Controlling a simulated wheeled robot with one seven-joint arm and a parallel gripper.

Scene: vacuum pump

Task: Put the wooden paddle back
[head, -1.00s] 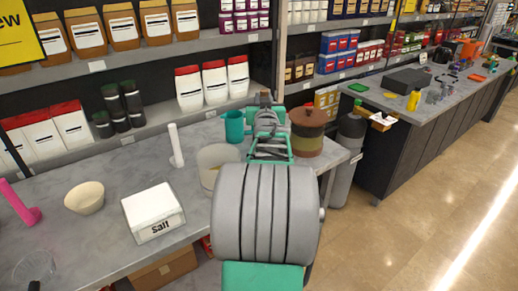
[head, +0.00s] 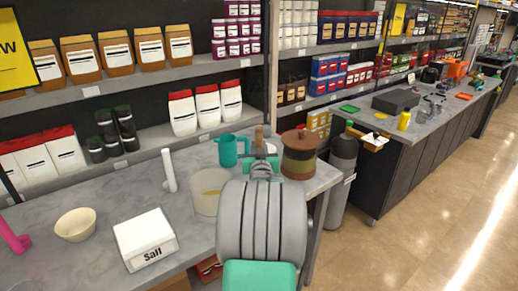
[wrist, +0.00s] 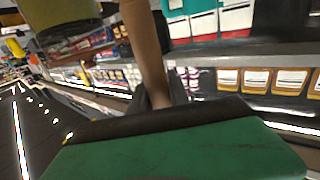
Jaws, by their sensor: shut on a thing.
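The wooden paddle (wrist: 145,45) shows in the wrist view as a tan, wooden shaft running from the top edge down to my gripper (wrist: 158,98). My gripper is shut on it. In the head view a short brown piece of the paddle (head: 259,133) stands up just above my gripper (head: 261,158); my grey wrist hides the rest. My gripper is over the back of the counter, between a teal mug (head: 230,150) and a brown-lidded pot (head: 299,154). The paddle's far end is out of the wrist view.
A clear container with yellowish contents (head: 207,193) stands left of my wrist. A white salt box (head: 145,238), a cream bowl (head: 76,225) and a white upright stick (head: 169,171) are further left. A dark grey cylinder (head: 342,165) stands past the counter's right end. Shelves back the counter.

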